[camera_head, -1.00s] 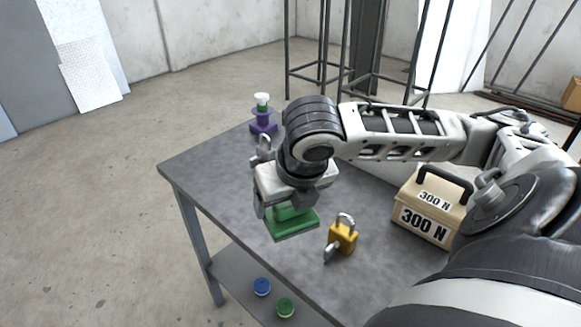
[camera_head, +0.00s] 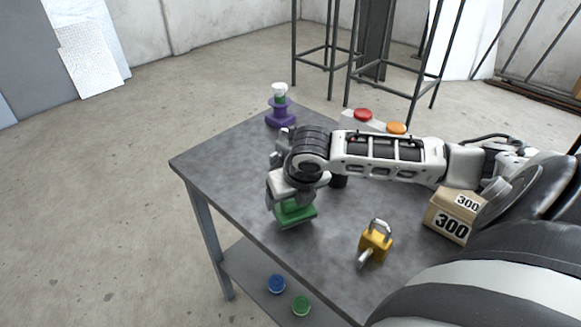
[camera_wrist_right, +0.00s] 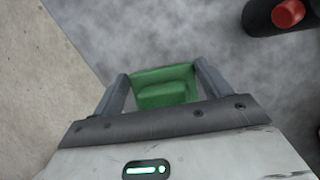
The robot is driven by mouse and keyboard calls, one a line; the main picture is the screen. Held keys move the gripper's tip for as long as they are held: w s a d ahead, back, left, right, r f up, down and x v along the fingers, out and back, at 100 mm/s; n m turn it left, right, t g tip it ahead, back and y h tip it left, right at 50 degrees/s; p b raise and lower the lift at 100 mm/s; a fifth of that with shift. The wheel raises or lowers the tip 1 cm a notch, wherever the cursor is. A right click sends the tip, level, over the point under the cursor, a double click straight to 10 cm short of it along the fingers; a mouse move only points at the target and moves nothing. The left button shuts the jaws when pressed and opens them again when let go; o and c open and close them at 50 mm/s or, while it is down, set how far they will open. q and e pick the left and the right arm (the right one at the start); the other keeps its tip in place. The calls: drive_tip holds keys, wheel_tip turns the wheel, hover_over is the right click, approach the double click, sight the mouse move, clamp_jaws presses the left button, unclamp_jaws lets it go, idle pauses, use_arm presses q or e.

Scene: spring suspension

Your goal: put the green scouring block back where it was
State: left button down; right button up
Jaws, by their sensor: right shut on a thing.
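The green scouring block (camera_head: 294,215) is at the left front part of the grey table, under my right gripper (camera_head: 291,203). My right gripper is shut on the block's raised middle. In the right wrist view the block (camera_wrist_right: 163,87) sits between the two fingers (camera_wrist_right: 160,92). Whether its underside touches the table top or hangs slightly above it, I cannot tell. My left gripper is not in view.
A yellow padlock (camera_head: 375,243) and a tan 300 N box (camera_head: 452,216) stand on the table (camera_head: 240,160) to the right. A purple stand (camera_head: 280,114) is at the back corner. Red (camera_head: 363,115) and orange (camera_head: 397,128) buttons lie behind my arm. Blue (camera_head: 277,283) and green (camera_head: 301,305) discs lie on the lower shelf.

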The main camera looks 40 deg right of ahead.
drive_tip(key=shift+s+f, duration=0.1)
drive_tip(key=shift+f, duration=0.8)
drive_tip(key=o, duration=0.9)
drive_tip(key=v, duration=1.2)
